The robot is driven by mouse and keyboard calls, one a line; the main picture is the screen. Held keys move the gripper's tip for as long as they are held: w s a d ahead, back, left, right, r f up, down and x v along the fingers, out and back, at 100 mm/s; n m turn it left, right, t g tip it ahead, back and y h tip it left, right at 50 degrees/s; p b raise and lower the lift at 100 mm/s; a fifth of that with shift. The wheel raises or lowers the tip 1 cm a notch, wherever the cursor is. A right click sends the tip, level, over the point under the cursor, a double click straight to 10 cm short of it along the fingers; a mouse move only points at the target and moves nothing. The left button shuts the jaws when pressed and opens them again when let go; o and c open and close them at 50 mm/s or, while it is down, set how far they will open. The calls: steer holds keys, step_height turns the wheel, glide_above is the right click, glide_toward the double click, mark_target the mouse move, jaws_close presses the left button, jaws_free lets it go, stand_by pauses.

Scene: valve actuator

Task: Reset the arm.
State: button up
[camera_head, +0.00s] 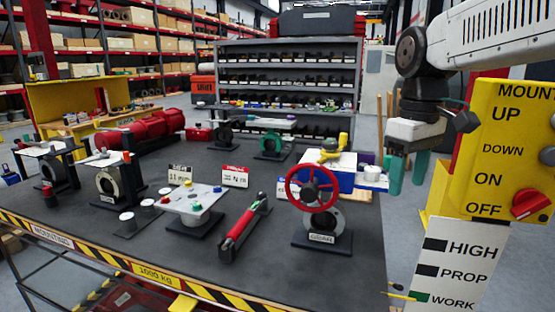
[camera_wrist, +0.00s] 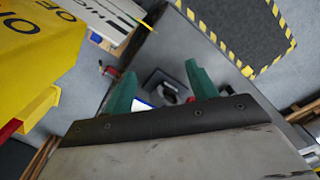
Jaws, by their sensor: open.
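My gripper (camera_head: 408,180) hangs from the white arm on the right in the head view. Its two teal fingers point down, apart, with nothing seen between them. It is at the table's right edge, right of the red-wheeled gear valve (camera_head: 312,188) and left of the yellow control panel (camera_head: 512,150). In the wrist view my gripper (camera_wrist: 160,70) also shows open fingers, with a dark valve base (camera_wrist: 165,88) beyond them, partly hidden by the gripper body. The arm's upper links run out of the head view at top right.
The dark table (camera_head: 150,245) with striped edges holds several valves, a red-handled tool (camera_head: 245,228) and a blue-and-white box (camera_head: 330,172). The panel has a red knob (camera_head: 531,204), with a HIGH/PROP/WORK sign (camera_head: 461,262) below. Shelves (camera_head: 288,68) stand behind. Floor shows between table and panel.

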steer(key=s+d+f+m, duration=0.1)
steer(key=s+f+m, duration=0.1)
steer(key=s, duration=0.5)
steer(key=s+d+f+m+t, duration=0.1)
steer(key=s+f+m, duration=0.1)
steer(key=s+f, duration=0.3)
steer(key=s+d+f+m, duration=0.1)
steer(key=s+f, duration=0.3)
steer(key=s, duration=0.4)
steer(key=shift+s+m, duration=0.4)
steer(key=shift+m, duration=0.3)
